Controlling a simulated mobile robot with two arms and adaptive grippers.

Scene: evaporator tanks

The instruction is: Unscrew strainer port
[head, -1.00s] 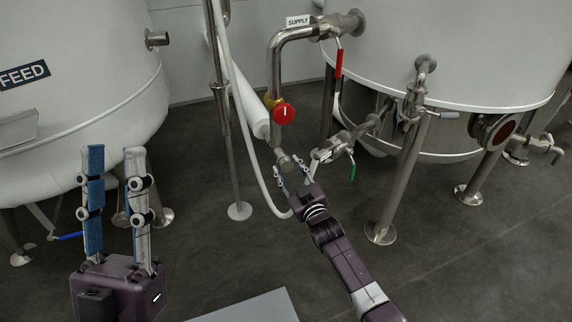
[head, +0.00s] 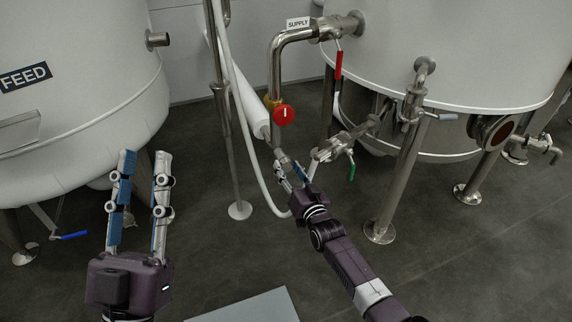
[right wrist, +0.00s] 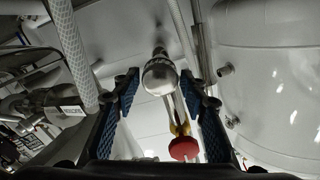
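The strainer port appears to be the rounded metal end (head: 284,158) at the bottom of the supply pipe's angled metal branch. It faces the camera as a shiny round cap (right wrist: 160,76) in the right wrist view. My right gripper (head: 291,168) is just below it. Its two blue-padded fingers (right wrist: 158,84) stand apart on either side of the cap, with visible gaps; I see no firm contact. My left gripper (head: 145,156) is open, empty and pointing up at the left, in front of the feed tank, far from the port.
A red round valve handle (head: 284,114) is on the supply pipe (head: 274,70) above the port. A white hose (head: 263,190) loops left of my right gripper. A green-handled valve (head: 351,171) sits close on the right. A tank leg (head: 400,180) stands further right.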

